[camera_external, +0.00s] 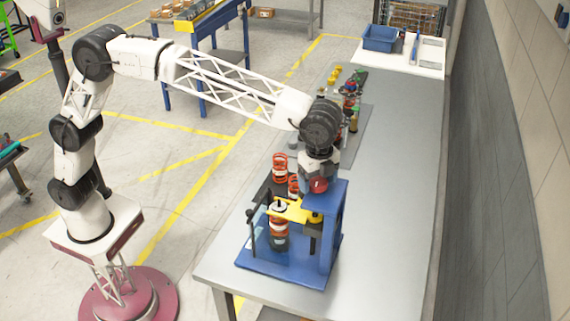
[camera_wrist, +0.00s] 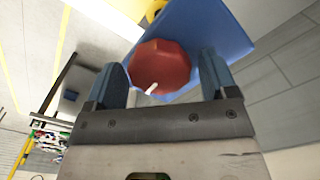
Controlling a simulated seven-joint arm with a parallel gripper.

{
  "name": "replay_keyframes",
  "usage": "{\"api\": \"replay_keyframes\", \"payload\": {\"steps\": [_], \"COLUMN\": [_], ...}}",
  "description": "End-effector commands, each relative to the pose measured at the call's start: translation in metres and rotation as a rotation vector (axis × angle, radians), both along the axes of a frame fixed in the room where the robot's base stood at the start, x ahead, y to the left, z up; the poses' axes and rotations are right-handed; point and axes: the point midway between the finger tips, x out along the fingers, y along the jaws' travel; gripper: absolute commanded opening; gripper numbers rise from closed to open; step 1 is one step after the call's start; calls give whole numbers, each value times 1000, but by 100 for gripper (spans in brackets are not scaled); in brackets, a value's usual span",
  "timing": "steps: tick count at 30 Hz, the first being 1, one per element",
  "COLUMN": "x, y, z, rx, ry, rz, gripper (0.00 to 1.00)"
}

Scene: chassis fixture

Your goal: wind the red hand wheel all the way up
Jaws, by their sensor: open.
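The red hand wheel (camera_external: 318,185) sits on top of the blue chassis fixture (camera_external: 327,232), near its upper end. In the wrist view the red wheel (camera_wrist: 160,66) is a faceted red knob with a small white handle or mark on its near side. My gripper (camera_wrist: 162,80) is open, with one blue-grey finger on each side of the wheel. I cannot tell whether either finger touches it. In the external view my gripper (camera_external: 318,172) is directly over the fixture and partly hidden by my wrist.
Several small coloured parts and a blue bin (camera_external: 380,38) are farther back. A wall runs along the right. The table's right side is clear.

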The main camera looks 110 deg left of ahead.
Motion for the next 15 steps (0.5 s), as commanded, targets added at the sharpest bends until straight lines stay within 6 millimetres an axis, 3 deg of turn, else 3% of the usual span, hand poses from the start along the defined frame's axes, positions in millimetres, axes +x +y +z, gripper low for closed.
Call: {"api": "replay_keyframes", "payload": {"steps": [15], "x": [0], "y": [0], "z": [1], "rx": [0], "ry": [-1], "rz": [-398], "gripper": [79]}}
